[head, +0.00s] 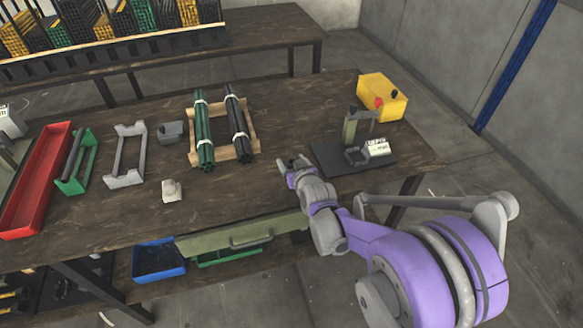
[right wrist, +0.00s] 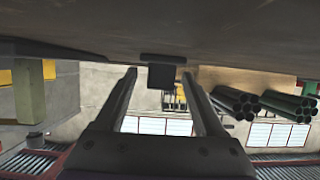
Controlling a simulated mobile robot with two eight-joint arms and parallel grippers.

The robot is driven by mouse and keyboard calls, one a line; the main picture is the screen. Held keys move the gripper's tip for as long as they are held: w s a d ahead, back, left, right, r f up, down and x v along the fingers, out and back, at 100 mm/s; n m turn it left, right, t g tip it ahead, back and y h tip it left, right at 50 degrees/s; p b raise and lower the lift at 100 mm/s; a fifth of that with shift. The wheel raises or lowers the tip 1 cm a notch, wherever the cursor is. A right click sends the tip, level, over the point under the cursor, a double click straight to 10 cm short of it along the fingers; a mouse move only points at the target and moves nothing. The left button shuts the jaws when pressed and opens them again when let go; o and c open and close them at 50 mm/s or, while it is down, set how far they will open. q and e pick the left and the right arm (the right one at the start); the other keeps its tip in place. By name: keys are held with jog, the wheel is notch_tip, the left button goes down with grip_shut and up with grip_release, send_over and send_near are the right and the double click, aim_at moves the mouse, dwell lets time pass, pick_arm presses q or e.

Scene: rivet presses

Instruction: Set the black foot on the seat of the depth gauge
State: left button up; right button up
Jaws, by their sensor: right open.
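The depth gauge stands at the right of the table in the head view, with a black base plate (head: 328,155), a green column (head: 349,130) and a white display box (head: 378,148). A dark block-like part (head: 355,156), perhaps its seat, is beside the display. In the right wrist view, which is upside down, a small black block with a wider flange, seemingly the black foot (right wrist: 162,77), shows between my spread fingers. My right gripper (head: 292,165) is open, low over the table, left of the gauge; it also shows in the wrist view (right wrist: 162,75). My left gripper is not in view.
A yellow box (head: 385,97) with red and black knobs stands behind the gauge. Green (head: 204,130) and black (head: 238,128) rod bundles lie on a wooden cradle to the left. A grey frame (head: 125,155), green holder (head: 77,165) and red tray (head: 35,180) are farther left.

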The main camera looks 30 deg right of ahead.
grip_shut()
dwell(0.3)
jog(key=shift+r, duration=0.1)
